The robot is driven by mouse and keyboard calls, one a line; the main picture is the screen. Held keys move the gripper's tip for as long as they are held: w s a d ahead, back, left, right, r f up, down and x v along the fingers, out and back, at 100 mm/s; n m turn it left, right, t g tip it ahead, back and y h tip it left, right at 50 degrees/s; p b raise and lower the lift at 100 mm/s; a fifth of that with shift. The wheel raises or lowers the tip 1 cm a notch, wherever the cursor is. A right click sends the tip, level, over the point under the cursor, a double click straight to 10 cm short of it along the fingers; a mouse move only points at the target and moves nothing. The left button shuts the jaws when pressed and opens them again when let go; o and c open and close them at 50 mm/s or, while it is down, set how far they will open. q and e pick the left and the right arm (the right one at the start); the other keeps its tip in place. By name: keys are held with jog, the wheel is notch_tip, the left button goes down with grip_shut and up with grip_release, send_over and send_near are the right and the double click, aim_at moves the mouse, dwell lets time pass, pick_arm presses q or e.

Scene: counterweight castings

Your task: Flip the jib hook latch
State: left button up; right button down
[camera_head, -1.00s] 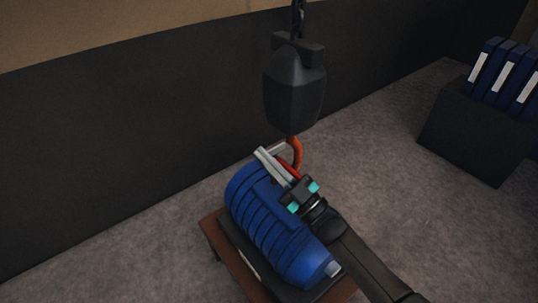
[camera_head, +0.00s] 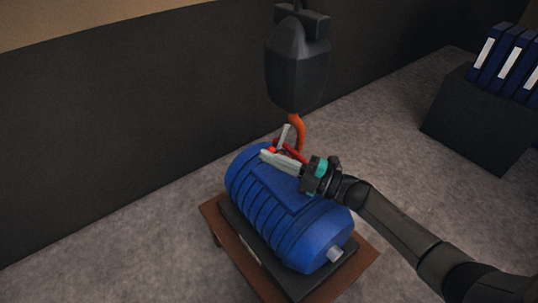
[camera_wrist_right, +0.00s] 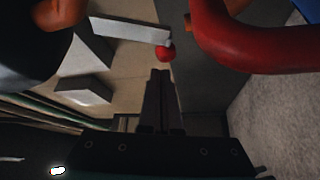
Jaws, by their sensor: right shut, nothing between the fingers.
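The jib hook (camera_head: 298,132) hangs from a dark block, orange at its shank and red lower down. It shows large and red in the right wrist view (camera_wrist_right: 250,45). The latch (camera_head: 284,134) is a pale grey bar with a red knob (camera_head: 272,149) at its end. In the wrist view the latch (camera_wrist_right: 125,29) runs across the top, its red knob (camera_wrist_right: 165,52) just beyond my fingertips. My right gripper (camera_head: 264,154) is shut and empty, its fingers pointing left beside the knob; I cannot tell whether they touch it. My left gripper is out of view.
A blue ribbed casting (camera_head: 285,225) lies below the hook on a brown stand (camera_head: 217,225). The dark hoist block (camera_head: 298,68) hangs above. A dark bin (camera_head: 475,120) with blue binders stands at the right. A dark wall is behind; open carpet lies on both sides.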

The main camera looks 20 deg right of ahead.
jog(key=shift+w+d+f+n+g, duration=0.15)
jog(key=shift+d+f+n+g, duration=0.25)
jog(key=shift+n, duration=0.3)
jog(key=shift+f, duration=0.1)
